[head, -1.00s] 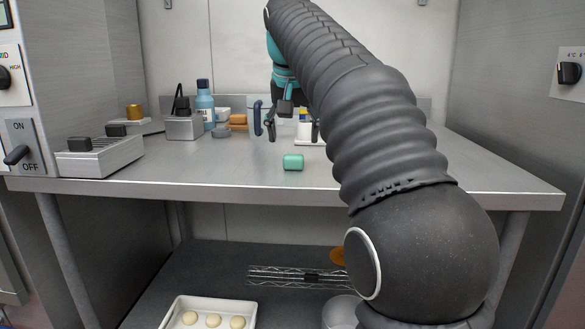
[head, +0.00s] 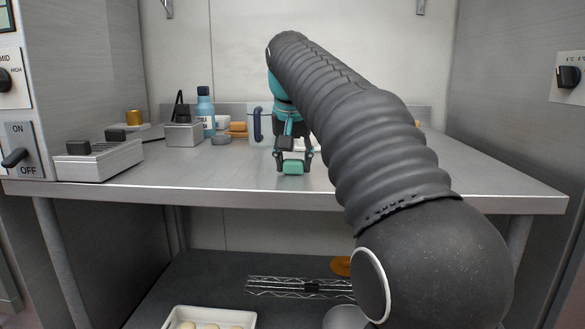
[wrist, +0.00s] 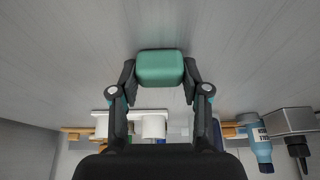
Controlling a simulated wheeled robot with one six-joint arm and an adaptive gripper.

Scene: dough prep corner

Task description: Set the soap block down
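The soap block (head: 293,168) is a small teal-green block with rounded edges, low at the worktop's front middle. It appears to rest on the steel surface. My gripper (head: 294,161) reaches down from behind it, with one dark finger on each side. In the wrist view the soap block (wrist: 160,68) sits between the fingertips of my gripper (wrist: 160,80). Both tips appear to touch its sides, so the gripper looks shut on it. The block's underside is hidden.
A blue bottle (head: 205,109), a grey box (head: 184,133) and a switch box (head: 98,160) stand to the left. A pale jug with a dark handle (head: 258,123) stands behind my gripper. The worktop (head: 220,175) is clear around the block.

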